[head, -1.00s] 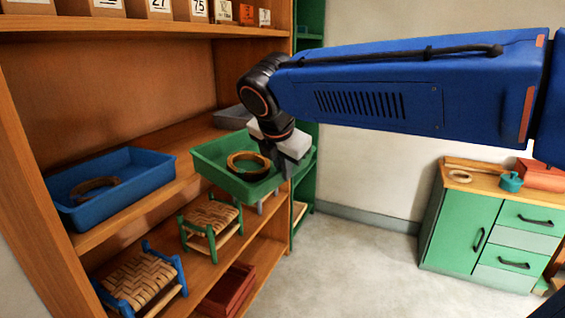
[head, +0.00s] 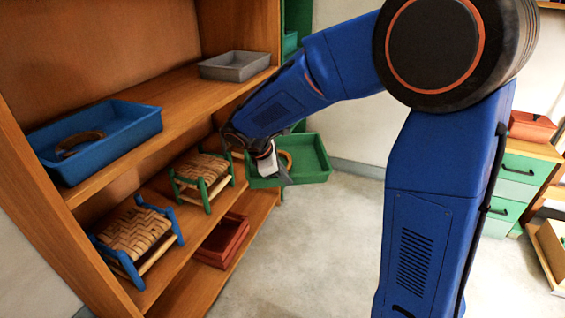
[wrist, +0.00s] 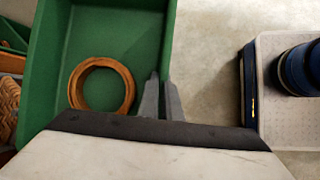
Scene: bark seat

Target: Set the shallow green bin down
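The shallow green bin (head: 312,160) is held level in front of the shelf unit's right end, near the height of the middle board. A tan ring (wrist: 103,84) lies inside it; in the head view my gripper partly hides the ring (head: 286,160). My gripper (head: 280,178) is at the bin's near side. In the wrist view its two fingers (wrist: 161,98) are closed on either side of the green bin's wall (wrist: 167,45). The bin looks clear of the boards, with floor seen beyond it.
A blue bin (head: 110,135) with a ring and a grey tray (head: 235,66) sit on the upper board. Woven stools with green (head: 203,178) and blue (head: 135,235) frames stand on the board below. A red crate (head: 222,240) is lower down. The floor (head: 310,250) is open.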

